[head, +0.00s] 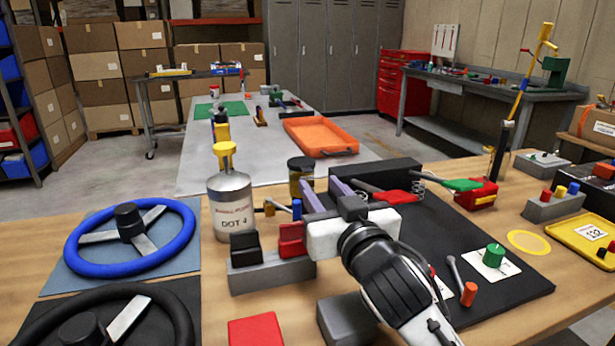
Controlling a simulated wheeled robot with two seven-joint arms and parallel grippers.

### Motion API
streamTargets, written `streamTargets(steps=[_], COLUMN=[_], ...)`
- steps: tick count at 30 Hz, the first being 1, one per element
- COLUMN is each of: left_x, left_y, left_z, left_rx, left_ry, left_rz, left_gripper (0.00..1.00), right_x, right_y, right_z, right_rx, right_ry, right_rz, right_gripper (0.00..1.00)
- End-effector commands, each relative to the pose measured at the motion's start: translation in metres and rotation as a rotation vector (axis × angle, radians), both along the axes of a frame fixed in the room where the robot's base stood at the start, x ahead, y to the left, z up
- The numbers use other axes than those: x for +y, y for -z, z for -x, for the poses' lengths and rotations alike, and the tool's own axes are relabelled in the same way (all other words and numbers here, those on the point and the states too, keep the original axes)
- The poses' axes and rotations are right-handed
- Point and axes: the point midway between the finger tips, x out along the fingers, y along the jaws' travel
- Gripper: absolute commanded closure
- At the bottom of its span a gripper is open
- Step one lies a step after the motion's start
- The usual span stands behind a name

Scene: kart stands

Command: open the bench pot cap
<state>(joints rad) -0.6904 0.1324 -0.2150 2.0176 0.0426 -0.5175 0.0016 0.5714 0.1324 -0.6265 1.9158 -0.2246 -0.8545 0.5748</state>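A small dark amber pot (301,182) with a black cap (301,163) stands on the wooden bench, right of a silver can (231,207) labelled DOT 4 with a yellow top (224,154). I cannot tell for certain which is the bench pot; the amber pot looks most like it. Its cap appears seated on it. My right gripper (319,183) reaches in from the lower right, its two purple fingers apart and nothing visible between them. The fingertips are just in front of the amber pot and overlap its lower part in view; contact cannot be told. My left gripper is not in view.
A grey holder (271,275) with black and red blocks stands left of my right gripper. A black mat (505,290) with pedals and small parts lies to the right. A blue steering wheel (72,255) lies at left. An orange tray (318,135) is on the table behind.

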Motion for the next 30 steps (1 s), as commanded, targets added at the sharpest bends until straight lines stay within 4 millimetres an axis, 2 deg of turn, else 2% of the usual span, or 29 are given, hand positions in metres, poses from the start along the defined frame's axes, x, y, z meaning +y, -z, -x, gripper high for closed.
streamTargets(steps=[3,9,21,27,30], left_x=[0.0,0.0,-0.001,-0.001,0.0], left_y=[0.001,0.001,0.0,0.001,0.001], left_z=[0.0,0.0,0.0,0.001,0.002], left_rx=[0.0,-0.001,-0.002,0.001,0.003], left_ry=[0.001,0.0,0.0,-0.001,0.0], left_rz=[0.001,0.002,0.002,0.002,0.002], left_gripper=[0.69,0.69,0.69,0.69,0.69], right_x=[0.008,0.015,0.017,0.017,0.017], right_y=[0.0,0.0,0.0,0.0,0.0], right_z=[-0.021,-0.042,-0.049,-0.049,-0.049], right_rx=[-0.001,-0.001,0.0,0.0,0.0], right_ry=[-0.001,-0.002,-0.002,-0.002,-0.001], right_rz=[0.002,0.002,0.0,0.0,0.0], right_gripper=[0.66,0.66,0.66,0.99,1.0])
